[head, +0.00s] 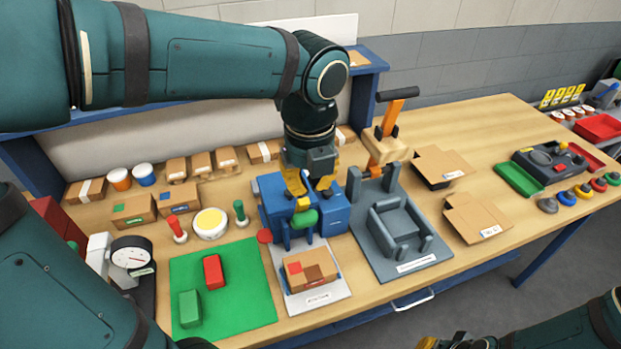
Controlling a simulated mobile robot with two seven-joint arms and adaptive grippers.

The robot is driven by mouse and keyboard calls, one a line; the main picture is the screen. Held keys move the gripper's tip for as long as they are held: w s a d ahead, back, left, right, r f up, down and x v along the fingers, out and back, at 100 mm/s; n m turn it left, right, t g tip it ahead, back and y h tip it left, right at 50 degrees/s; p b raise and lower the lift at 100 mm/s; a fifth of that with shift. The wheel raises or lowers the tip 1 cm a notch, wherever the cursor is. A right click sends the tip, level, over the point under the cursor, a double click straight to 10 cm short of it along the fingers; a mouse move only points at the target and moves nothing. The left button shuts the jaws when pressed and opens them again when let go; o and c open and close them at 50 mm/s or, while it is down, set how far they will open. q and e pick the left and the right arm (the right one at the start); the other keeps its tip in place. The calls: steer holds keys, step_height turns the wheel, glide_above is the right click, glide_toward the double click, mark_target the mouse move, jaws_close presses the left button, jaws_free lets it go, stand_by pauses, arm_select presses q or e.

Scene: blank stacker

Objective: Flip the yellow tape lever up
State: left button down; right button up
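A blue tape machine (332,216) stands at the middle of the table, with a green roll-like part (304,219) at its front. A small yellow piece (302,204), which looks like the tape lever, sits just above the green part; its exact pose is partly hidden. My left gripper (312,187) points down over the machine. Its yellow fingers are apart, with the left one close to the yellow piece; I cannot tell whether they touch. My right gripper (440,343) is at the bottom edge, mostly cut off.
A cardboard box (310,268) lies on a white plate in front of the machine. A green mat (235,300) lies left. Flattened boxes (478,216) lie right.

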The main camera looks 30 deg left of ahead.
mark_target(301, 201)
arm_select(q)
steer(key=f, duration=0.2)
steer(key=w+a+f+b, duration=0.1)
steer(key=f, duration=0.2)
steer(key=w+a+f, duration=0.1)
steer(key=f, duration=0.1)
steer(key=shift+w+a+f, duration=0.1)
steer(key=shift+a+f, duration=0.15)
steer(key=shift+f, duration=0.1)
steer(key=shift+w+a+r, duration=0.2)
steer(key=shift+w+a, duration=0.1)
steer(key=shift+a, duration=0.1)
